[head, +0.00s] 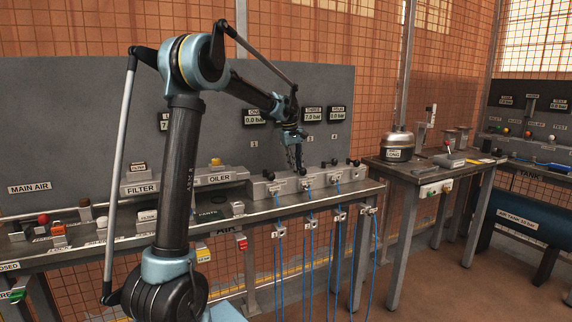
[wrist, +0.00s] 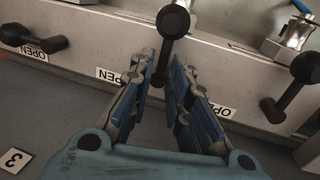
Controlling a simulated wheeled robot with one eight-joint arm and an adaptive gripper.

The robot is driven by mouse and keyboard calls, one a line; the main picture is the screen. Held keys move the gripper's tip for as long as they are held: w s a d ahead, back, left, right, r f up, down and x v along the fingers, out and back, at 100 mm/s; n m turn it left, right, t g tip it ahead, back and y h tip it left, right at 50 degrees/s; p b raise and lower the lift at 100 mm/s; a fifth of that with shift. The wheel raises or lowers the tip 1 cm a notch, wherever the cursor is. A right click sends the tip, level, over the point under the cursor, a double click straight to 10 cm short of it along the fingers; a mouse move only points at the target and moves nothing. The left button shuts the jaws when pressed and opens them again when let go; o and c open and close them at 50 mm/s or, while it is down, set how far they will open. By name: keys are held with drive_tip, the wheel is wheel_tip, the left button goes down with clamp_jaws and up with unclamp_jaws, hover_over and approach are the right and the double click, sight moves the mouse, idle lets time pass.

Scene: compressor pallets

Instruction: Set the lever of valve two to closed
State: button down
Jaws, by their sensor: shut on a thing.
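My gripper (wrist: 168,85) is shut on this lever, with blue-padded fingers either side. An upside-down OPEN label (wrist: 122,76) lies just left of the fingers, and another is partly hidden to their right. In the head view my gripper (head: 298,166) reaches down to the valve row on the bench.
Neighbouring black levers stand close by, one at left (wrist: 38,40) and one at right (wrist: 275,110). The grey panel (head: 215,150) rises behind the bench. Blue hoses (head: 312,255) hang in front. A side table (head: 425,172) with a metal vessel (head: 397,143) stands to the right.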

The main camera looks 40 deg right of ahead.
drive_tip(key=shift+s+a+f, duration=0.1)
drive_tip(key=shift+s+a, duration=0.05)
idle(0.3)
drive_tip(key=c, duration=1.7)
unclamp_jaws()
drive_tip(key=shift+r, duration=0.35)
wheel_tip(320, 180, up, 11)
drive_tip(key=a, duration=0.2)
drive_tip(key=shift+w, duration=0.45)
drive_tip(key=shift+a, duration=0.1)
